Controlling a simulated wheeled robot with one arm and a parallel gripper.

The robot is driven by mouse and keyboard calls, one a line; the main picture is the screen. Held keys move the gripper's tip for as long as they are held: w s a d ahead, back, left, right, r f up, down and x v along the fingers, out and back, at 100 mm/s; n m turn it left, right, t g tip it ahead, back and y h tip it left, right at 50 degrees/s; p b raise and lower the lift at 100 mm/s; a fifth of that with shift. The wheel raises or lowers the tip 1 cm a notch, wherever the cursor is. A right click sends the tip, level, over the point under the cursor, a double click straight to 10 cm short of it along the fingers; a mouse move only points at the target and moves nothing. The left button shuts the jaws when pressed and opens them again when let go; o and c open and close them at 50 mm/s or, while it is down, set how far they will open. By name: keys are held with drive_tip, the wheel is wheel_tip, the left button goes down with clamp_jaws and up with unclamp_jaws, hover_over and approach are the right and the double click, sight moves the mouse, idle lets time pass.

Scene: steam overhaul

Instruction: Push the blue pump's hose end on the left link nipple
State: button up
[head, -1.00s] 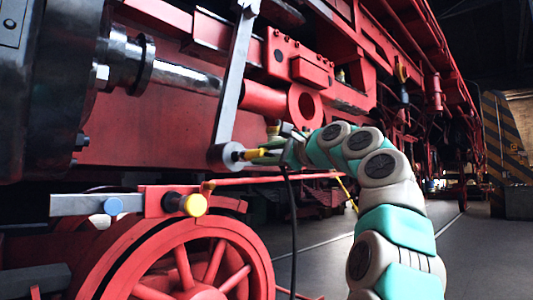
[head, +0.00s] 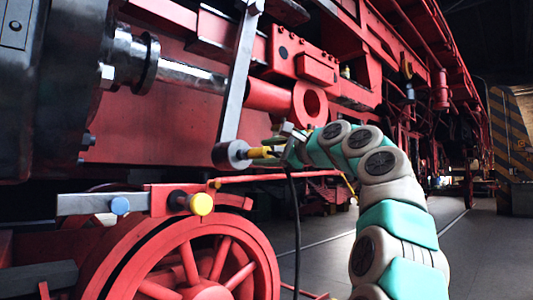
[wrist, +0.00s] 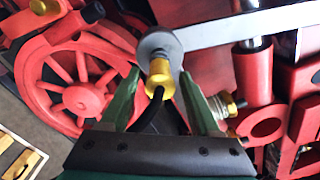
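A yellow hose end (head: 262,152) sits at the face of the grey round boss (head: 232,155) at the foot of the steel link. In the wrist view, the yellow hose end (wrist: 159,76) is in line with the boss (wrist: 158,45), and a black hose (wrist: 172,115) runs back from it between my fingers. The nipple itself is hidden, so how far the end is seated cannot be told. My gripper (head: 284,146) is open around the hose end, with its green fingers (wrist: 161,78) standing apart on both sides. No blue pump is recognisable.
Below left, a red wheel (head: 205,270) turns up under a bar with a blue knob (head: 120,205) and a yellow knob (head: 201,204). A metal fitting (wrist: 232,104) is close beside my right finger. Open floor (head: 470,250) lies to the right.

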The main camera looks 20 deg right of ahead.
drive_tip(key=shift+o, duration=0.8)
drive_tip(key=v, duration=0.8)
drive_tip(key=shift+b, duration=0.35)
drive_tip(key=shift+s, duration=0.1)
